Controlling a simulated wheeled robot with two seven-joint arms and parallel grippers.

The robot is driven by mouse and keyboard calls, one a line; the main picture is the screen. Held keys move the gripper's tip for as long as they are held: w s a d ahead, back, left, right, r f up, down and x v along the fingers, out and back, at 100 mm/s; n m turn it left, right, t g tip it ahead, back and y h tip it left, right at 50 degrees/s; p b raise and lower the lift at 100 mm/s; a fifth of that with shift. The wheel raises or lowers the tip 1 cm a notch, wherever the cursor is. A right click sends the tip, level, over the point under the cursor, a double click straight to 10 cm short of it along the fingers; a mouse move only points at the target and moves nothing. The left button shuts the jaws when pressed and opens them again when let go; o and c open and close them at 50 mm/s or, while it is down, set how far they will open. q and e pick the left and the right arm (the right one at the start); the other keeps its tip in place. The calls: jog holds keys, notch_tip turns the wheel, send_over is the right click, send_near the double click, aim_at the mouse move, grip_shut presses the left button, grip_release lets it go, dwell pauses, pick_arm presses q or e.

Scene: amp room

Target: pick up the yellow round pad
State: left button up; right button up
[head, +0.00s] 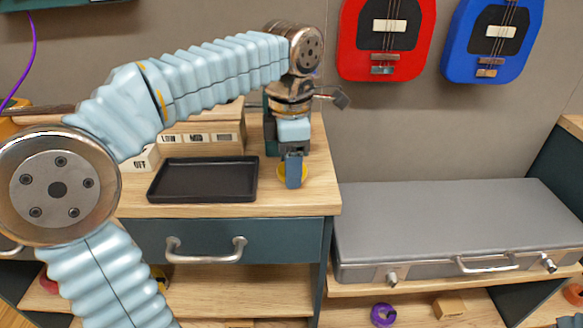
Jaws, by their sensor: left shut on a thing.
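The yellow round pad (281,172) lies at the right end of the wooden cabinet top, mostly covered by my left gripper. Only parts of its yellow rim show on either side of a blue finger. My left gripper (293,182) points down over the pad and is shut on it. I cannot tell whether the pad is touching the wood or just above it. My right gripper is not in the head view.
A black tray (203,197) lies left of the pad, with a labelled wooden box (208,137) behind it. A grey case (450,225) stands lower at the right. Red (357,62) and blue (459,60) guitars hang on the wall. A drawer handle (205,258) sticks out in front.

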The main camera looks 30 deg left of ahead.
pick_arm(q)
jog(key=shift+c, duration=0.5)
jog(key=shift+r, duration=0.1)
jog(key=shift+r, duration=0.25)
notch_tip(320, 180, up, 2)
jog(key=shift+r, duration=0.25)
jog(key=s+d+r, duration=0.3)
jog(key=d+r, duration=0.6)
jog(key=d, duration=0.4)
jog(key=shift+s+d+r, duration=0.25)
jog(key=shift+d+r, duration=0.05)
jog(key=shift+r, duration=0.1)
